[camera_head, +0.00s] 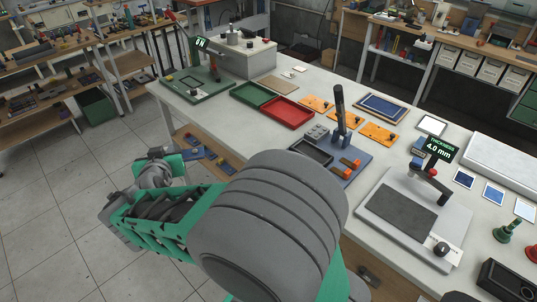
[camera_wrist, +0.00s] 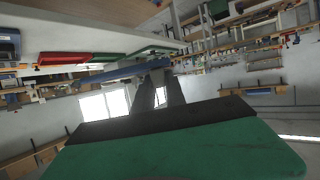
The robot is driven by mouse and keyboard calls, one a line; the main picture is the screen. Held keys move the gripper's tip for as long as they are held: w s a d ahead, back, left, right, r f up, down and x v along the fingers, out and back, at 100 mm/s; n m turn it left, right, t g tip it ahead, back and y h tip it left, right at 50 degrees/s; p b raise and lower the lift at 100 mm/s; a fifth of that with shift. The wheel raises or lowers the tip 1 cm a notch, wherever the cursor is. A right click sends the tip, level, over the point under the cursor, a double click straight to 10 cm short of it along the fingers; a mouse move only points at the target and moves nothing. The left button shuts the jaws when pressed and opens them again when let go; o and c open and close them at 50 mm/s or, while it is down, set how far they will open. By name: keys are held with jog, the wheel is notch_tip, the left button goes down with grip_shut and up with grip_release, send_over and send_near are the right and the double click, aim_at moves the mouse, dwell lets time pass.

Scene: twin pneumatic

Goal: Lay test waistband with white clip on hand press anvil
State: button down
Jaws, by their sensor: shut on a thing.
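In the wrist view, my gripper (camera_wrist: 160,85) is shut on a long blue strip (camera_wrist: 118,73), which looks like the test waistband. The strip extends to the left of the fingers. I cannot make out its white clip. In the head view my arm fills the lower middle, and the grip itself is not clear; the arm's end is off the near side of the bench. The hand press (camera_head: 340,112), with a tall black lever and a blue base, stands on the bench to the right of my arm. Its anvil is too small to tell clearly.
Green (camera_head: 251,94) and red (camera_head: 288,111) trays lie left of the press. Orange plates (camera_head: 378,134) lie behind it. A thickness gauge (camera_head: 415,205) stands to the right, and a green-based force tester (camera_head: 198,85) at the far left. Open floor (camera_head: 55,185) lies left of the bench.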

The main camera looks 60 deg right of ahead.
jog(key=s+d+m+g+h+b, duration=0.25)
jog(key=s+d, duration=0.25)
jog(key=d, duration=0.3)
jog(key=s+d+m+g+h+b, duration=0.1)
jog(key=s+d+m+g, duration=0.2)
jog(key=s+d, duration=0.45)
jog(key=s+d+m+g+b, duration=0.25)
jog(key=s+d, duration=0.35)
jog(key=s, duration=0.3)
jog(key=s+d+m+g+b, duration=0.1)
jog(key=s+d+m+g, duration=0.3)
jog(key=s+d, duration=0.35)
jog(key=p, duration=0.3)
send_over(303, 148)
jog(key=shift+h, duration=0.35)
notch_tip(303, 148, down, 9)
jog(key=shift+s+a+f, duration=0.1)
jog(key=shift+a+f, duration=0.05)
jog(key=f, duration=0.2)
jog(key=f+p, duration=0.1)
jog(key=shift+d+f, duration=0.2)
jog(key=shift+d, duration=0.05)
jog(key=shift+f, duration=0.2)
jog(key=c, duration=1.4)
grip_release()
jog(key=shift+o, duration=0.2)
jog(key=shift+w+a+r, duration=0.1)
jog(key=shift+w, duration=0.1)
